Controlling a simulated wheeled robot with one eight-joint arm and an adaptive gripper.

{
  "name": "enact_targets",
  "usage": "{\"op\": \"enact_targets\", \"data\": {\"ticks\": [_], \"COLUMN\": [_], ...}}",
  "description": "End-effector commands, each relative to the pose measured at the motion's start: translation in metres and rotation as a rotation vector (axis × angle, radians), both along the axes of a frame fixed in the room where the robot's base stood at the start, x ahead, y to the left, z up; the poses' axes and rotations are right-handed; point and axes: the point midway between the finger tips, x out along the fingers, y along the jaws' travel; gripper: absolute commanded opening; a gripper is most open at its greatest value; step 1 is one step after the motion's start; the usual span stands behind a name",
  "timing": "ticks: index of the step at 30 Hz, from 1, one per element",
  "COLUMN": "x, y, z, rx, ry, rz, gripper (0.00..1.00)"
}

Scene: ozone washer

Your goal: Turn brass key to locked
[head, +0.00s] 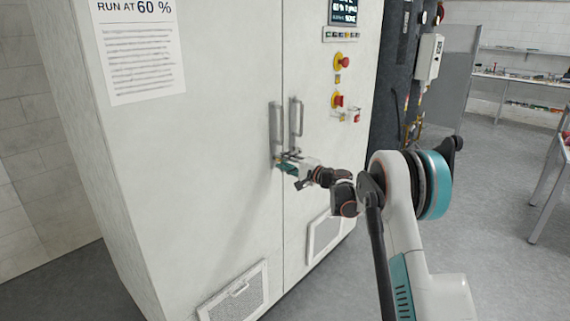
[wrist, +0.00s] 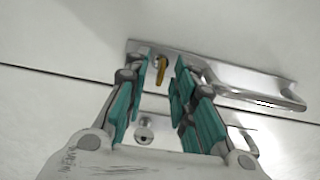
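The brass key (wrist: 161,70) sits in a lock on the silver plate of one cabinet door handle (wrist: 225,78), seen in the wrist view. My gripper (wrist: 158,82) is open, with teal-padded fingers on either side of the key near their tips. I see a gap on both sides and no contact. A second lock cylinder without a key (wrist: 145,130) shows between the fingers, on the other handle's plate. In the head view, my gripper (head: 286,163) is at the lower end of the door handles (head: 276,122), and it hides the key.
The tall white cabinet (head: 225,90) has red and yellow knobs (head: 341,62) at upper right and vent grilles (head: 236,294) low down. The handle bars stick out beside my fingers. Open floor lies to the right, with benches (head: 525,75) farther back.

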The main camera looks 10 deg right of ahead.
Motion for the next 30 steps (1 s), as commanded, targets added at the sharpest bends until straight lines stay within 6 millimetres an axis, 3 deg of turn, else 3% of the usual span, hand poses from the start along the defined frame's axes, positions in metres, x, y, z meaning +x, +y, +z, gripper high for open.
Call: {"op": "enact_targets", "data": {"ticks": [4,7,8,20,30], "x": [-0.0001,-0.0002,-0.0002,-0.0003,-0.0002], "y": [-0.0001,-0.0001,-0.0001,-0.0002,-0.0003], "z": [0.0002,0.0002,0.0002,0.0000,0.0005], "rx": [0.000,0.000,0.000,-0.018,-0.170], "ry": [0.000,0.000,0.000,-0.013,-0.122], "rz": [0.000,0.000,0.000,0.000,0.000], "gripper": [0.24,0.01,0.00,0.00,0.00]}}
